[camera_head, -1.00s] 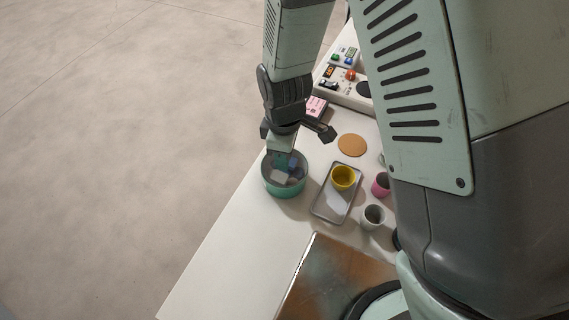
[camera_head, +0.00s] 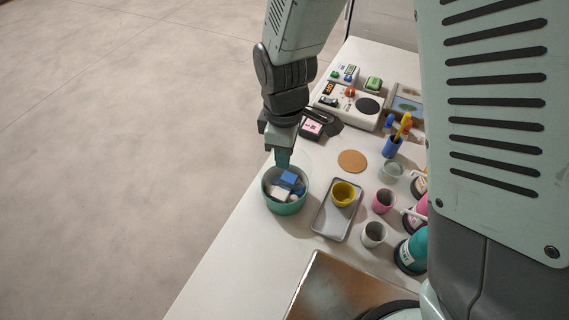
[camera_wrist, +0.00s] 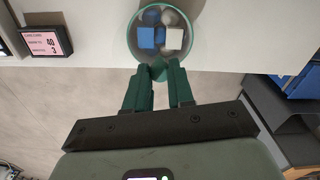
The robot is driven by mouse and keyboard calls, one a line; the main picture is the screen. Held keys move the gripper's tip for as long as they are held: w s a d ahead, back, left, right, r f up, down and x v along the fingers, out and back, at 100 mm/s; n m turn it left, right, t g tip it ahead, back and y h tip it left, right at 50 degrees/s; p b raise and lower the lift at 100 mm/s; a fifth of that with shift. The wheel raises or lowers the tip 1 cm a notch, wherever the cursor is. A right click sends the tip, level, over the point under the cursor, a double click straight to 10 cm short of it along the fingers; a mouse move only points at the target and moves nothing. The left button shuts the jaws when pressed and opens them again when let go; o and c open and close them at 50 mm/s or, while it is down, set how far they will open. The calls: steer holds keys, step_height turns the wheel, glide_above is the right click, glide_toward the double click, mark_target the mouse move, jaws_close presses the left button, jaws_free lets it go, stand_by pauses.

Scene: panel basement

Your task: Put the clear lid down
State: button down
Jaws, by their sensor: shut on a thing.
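My gripper (camera_head: 283,163) is shut on the clear lid (camera_head: 299,160), which shows only as a faint, see-through outline just above the far side of the teal bowl. The teal bowl (camera_head: 287,209) stands near the table's left edge, with blue and white blocks (camera_head: 284,186) inside. In the wrist view my fingers (camera_wrist: 160,72) close together at the near rim of the round shape, and the blocks show through or below it. The lid's full edge and its exact gap to the bowl are hard to tell.
A grey tray (camera_head: 325,222) with a yellow cup (camera_head: 343,193) is right of the bowl. The table's front left (camera_head: 235,250) is clear.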

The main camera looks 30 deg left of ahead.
steer(key=shift+w+r, duration=0.15)
steer(key=shift+r, duration=0.45)
steer(key=shift+w+r, duration=0.15)
steer(key=shift+r, duration=0.4)
steer(key=shift+w+a+f+m, duration=0.1)
steer(key=shift+w+a+m, duration=0.1)
steer(key=shift+w+m, duration=0.65)
steer(key=w+f+m, duration=0.4)
steer(key=w+m, duration=0.2)
steer(key=w, duration=0.3)
steer(key=shift+m, duration=0.65)
steer(key=shift+w+f, duration=0.2)
steer(key=shift+f, duration=1.6)
steer(key=shift+w+f, duration=0.25)
steer(key=shift+f, duration=1.6)
steer(key=shift+w+f, duration=0.2)
steer(key=shift+f, duration=1.6)
steer(key=shift+f, duration=0.15)
steer(key=c, duration=1)
jaws_free()
